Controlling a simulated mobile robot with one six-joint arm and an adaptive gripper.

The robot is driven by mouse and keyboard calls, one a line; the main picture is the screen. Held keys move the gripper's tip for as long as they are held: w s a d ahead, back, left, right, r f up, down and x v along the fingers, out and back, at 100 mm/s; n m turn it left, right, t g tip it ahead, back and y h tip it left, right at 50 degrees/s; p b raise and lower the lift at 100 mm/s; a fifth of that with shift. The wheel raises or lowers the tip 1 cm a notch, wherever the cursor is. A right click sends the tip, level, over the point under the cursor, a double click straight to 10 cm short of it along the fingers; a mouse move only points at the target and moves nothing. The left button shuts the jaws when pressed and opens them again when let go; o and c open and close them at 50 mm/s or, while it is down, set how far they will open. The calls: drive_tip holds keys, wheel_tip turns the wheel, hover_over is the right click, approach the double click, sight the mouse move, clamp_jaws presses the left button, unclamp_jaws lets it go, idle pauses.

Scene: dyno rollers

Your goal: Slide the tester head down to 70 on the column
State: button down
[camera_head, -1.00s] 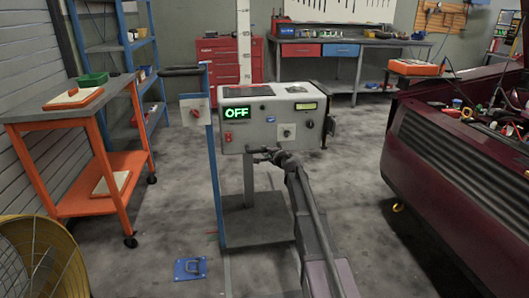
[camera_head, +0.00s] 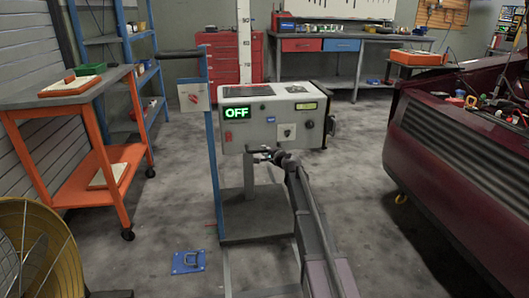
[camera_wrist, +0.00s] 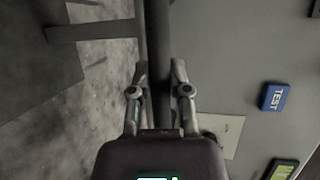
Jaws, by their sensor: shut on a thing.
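The tester head (camera_head: 268,112) is a grey box with a green OFF display, in the middle of the head view. It sits on a white graduated column (camera_head: 245,45) that rises behind it. My gripper (camera_head: 264,156) is at the head's lower front edge. In the wrist view my gripper (camera_wrist: 160,85) is shut on a dark bar (camera_wrist: 158,35), which runs between its fingers beside the grey panel. A blue TEST button (camera_wrist: 273,97) shows to the right.
A blue post (camera_head: 213,150) with a switch box stands just left of the head. An orange cart (camera_head: 105,190) is at left, and a yellow fan (camera_head: 35,250) is at the lower left. A dark red car (camera_head: 450,160) is at right. A blue floor plate (camera_head: 188,262) lies in front.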

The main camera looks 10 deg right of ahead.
drive_tip(key=c, duration=0.6)
unclamp_jaws()
drive_tip(key=shift+r, duration=0.1)
wheel_tip(320, 180, up, 25)
drive_tip(key=p, duration=2.5)
drive_tip(key=p+v, duration=0.2)
drive_tip(key=v, duration=1.1)
